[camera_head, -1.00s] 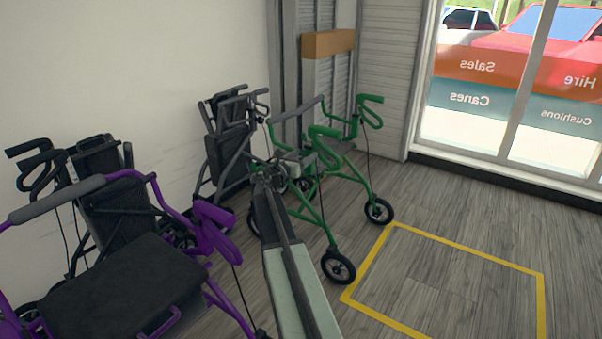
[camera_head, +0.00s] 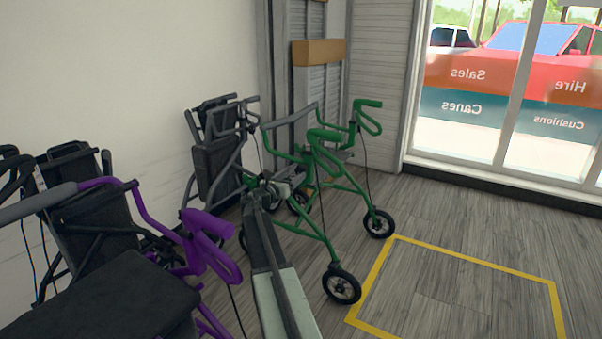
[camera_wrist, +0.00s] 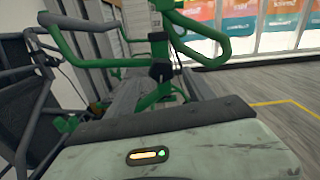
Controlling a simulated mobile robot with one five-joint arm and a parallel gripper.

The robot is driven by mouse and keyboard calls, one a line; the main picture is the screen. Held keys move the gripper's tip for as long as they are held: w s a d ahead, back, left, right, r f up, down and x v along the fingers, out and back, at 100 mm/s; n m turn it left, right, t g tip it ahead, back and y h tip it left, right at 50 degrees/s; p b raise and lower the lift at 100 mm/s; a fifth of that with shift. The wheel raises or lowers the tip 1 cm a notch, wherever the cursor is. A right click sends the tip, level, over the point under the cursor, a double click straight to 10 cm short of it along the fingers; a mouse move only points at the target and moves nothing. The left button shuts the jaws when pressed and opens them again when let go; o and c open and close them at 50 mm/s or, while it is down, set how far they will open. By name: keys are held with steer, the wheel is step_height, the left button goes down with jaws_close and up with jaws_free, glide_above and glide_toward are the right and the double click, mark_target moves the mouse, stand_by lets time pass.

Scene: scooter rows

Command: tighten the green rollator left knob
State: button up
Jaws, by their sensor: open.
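The green rollator (camera_head: 322,225) stands past the end of my arm in the head view, with its wheels on the floor. In the wrist view its green upright (camera_wrist: 160,48) rises ahead, with a dark collar (camera_wrist: 160,73) on it. A small green winged piece (camera_wrist: 66,125) shows at the lower left; I cannot tell which piece is the left knob. My gripper (camera_wrist: 162,90) is open, its two grey fingers pointing at the upright, which appears between them. I cannot tell whether they touch it. In the head view my gripper (camera_head: 268,186) overlaps the rollator's near side.
A purple rollator (camera_head: 208,240) stands close at the left. Dark folded walkers stand along the wall, one (camera_head: 215,165) just left of the green rollator. A yellow floor outline (camera_head: 475,262) encloses clear floor at the right, before the window.

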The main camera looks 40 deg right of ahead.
mark_target(299, 171)
steer(key=x, duration=0.5)
steer(key=shift+d, duration=0.45)
steer(key=shift+s, duration=0.1)
jaws_close()
